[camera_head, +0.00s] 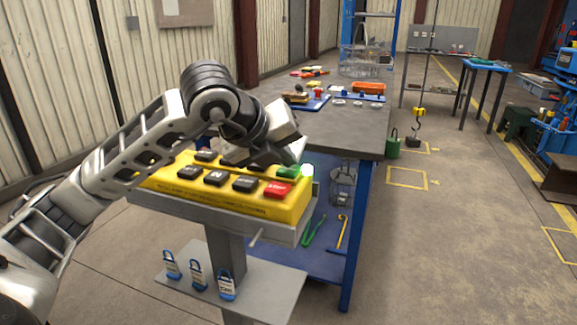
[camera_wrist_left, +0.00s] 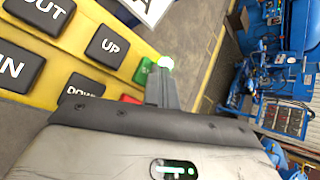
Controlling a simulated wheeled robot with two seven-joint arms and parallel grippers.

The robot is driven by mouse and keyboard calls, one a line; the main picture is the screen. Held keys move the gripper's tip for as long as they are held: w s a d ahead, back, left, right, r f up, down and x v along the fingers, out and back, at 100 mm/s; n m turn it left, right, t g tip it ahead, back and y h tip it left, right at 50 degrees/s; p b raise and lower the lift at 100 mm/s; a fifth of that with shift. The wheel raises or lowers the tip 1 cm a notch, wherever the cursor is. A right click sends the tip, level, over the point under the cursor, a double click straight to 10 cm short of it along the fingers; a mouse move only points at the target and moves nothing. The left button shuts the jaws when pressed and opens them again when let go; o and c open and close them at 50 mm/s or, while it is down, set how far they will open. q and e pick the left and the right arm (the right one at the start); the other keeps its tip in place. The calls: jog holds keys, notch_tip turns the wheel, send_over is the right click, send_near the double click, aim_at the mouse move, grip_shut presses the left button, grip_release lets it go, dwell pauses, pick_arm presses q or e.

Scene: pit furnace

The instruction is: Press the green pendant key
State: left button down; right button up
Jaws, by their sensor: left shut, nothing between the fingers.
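The yellow pendant (camera_head: 225,200) lies on a grey stand, with several black keys, a red STOP key (camera_head: 277,190) and a green key (camera_head: 289,171) at its right end. In the head view the gripper hangs over the pendant's far right part. My right gripper is out of view.
A workbench (camera_head: 345,130) with trays stands close behind. Several blue padlocks (camera_head: 197,275) stand on the lower shelf. The floor at right is mostly clear.

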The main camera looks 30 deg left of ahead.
aim_at(284, 171)
pick_arm(q)
jog(key=shift+r+p, duration=0.5)
jog(key=shift+r, duration=0.25)
jog(key=shift+r, duration=0.1)
notch_tip(284, 171, up, 5)
jog(key=p, duration=0.4)
dwell(0.7)
